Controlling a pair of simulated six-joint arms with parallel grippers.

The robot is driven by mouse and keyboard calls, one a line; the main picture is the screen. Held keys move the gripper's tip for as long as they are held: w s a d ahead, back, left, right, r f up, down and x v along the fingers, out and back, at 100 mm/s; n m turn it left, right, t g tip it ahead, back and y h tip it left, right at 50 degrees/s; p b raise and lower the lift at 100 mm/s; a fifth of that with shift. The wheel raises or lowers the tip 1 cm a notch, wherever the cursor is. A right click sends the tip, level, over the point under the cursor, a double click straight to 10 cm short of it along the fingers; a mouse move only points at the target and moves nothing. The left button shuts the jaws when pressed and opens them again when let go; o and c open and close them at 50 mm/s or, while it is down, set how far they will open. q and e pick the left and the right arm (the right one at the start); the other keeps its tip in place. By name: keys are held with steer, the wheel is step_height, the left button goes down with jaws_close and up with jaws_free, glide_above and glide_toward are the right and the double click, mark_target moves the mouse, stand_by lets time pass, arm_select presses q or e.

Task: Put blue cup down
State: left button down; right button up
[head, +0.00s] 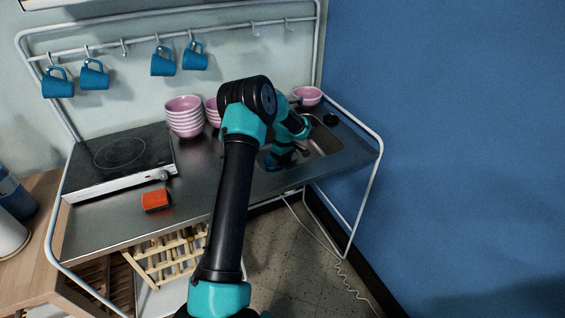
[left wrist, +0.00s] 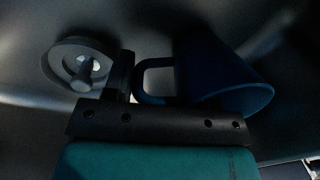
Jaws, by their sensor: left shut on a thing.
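The dark blue cup (left wrist: 218,78) fills the middle right of the left wrist view, tilted, with its handle toward the gripper. My left gripper (left wrist: 140,82) is shut on the cup, at the handle side; the exact grip is too dark to make out. A round drain (left wrist: 82,66) shows close by on the left, so the cup is low in the sink. In the head view my left gripper (head: 277,157) reaches down into the sink (head: 322,140), and the arm hides most of the cup. I cannot tell whether the cup touches the sink bottom. My right gripper is not in view.
Several blue cups (head: 163,61) hang on the rail. Stacked pink bowls (head: 184,117) stand behind the counter's middle, and a pink bowl (head: 307,96) sits behind the sink. A hob (head: 120,155) and an orange sponge (head: 156,199) are on the left. The counter's front middle is clear.

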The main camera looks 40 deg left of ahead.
arm_select(q)
steer(key=shift+f, duration=0.1)
steer(key=shift+c, duration=2.1)
jaws_free()
steer(key=r, duration=0.4)
steer(key=w+r, duration=0.1)
steer(key=r, duration=0.7)
steer(key=shift+w, duration=0.15)
